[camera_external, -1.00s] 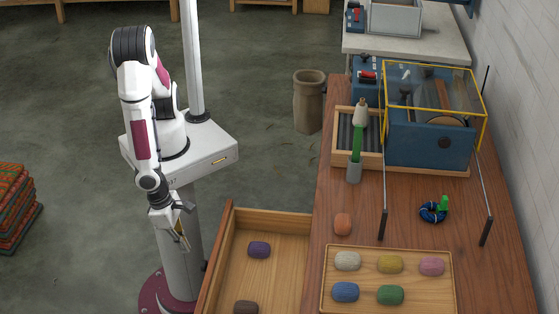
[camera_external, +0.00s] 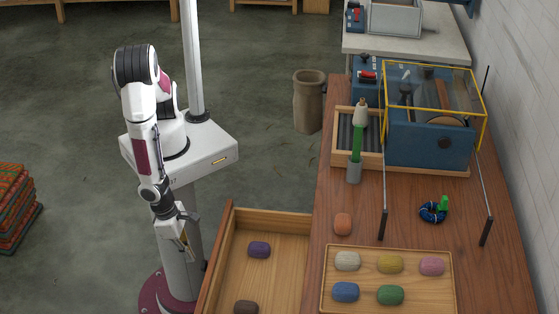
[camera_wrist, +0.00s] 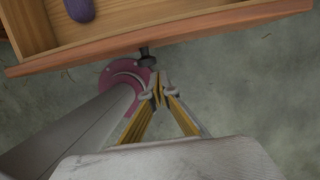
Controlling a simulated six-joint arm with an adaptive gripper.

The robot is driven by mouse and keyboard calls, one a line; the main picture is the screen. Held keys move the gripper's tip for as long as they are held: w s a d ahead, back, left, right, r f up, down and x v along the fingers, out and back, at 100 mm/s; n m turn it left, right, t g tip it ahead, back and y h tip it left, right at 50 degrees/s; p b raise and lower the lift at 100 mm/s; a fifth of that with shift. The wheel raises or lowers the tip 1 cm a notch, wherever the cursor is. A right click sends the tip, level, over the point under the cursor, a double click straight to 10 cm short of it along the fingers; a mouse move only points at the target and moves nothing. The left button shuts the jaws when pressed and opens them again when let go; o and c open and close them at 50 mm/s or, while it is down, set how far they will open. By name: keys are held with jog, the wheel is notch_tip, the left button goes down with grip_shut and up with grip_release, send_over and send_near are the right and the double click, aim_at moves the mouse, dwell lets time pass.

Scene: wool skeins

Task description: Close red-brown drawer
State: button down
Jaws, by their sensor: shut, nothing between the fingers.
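The red-brown drawer (camera_external: 229,225) stands pulled out from the left side of the wooden table, open at the top. A purple skein (camera_external: 259,250) and a dark brown skein (camera_external: 246,307) lie inside it. My gripper (camera_external: 187,255) is shut and empty, pointing down just left of the drawer front and apart from it. In the wrist view, the shut fingertips (camera_wrist: 158,88) are below the drawer front (camera_wrist: 190,36). A dark knob (camera_wrist: 147,55) on that front shows just beyond the fingertips; I cannot tell whether they touch.
A tray (camera_external: 327,290) with several skeins lies on the table (camera_external: 310,215). An orange skein (camera_external: 342,224) lies behind it. A blue machine (camera_external: 430,140) stands farther back. My column and base are close to my gripper.

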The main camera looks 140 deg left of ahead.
jog(key=shift+w+a+f, duration=0.15)
jog(key=shift+w+a, duration=0.6)
jog(key=shift+w+a+f, duration=0.15)
jog(key=shift+w+a, duration=0.55)
jog(key=shift+w+a, duration=0.1)
jog(key=shift+w, duration=0.05)
jog(key=w+a, duration=1.8)
dwell(0.8)
jog(key=shift+a, duration=0.1)
dwell(0.5)
jog(key=s+d+r, duration=0.2)
jog(key=r, duration=0.3)
jog(key=s+d+r, duration=0.2)
jog(key=r, duration=0.2)
jog(key=shift+s+d+r, duration=0.25)
jog(key=shift+d+r, duration=0.05)
jog(key=shift+r, duration=0.05)
dwell(0.8)
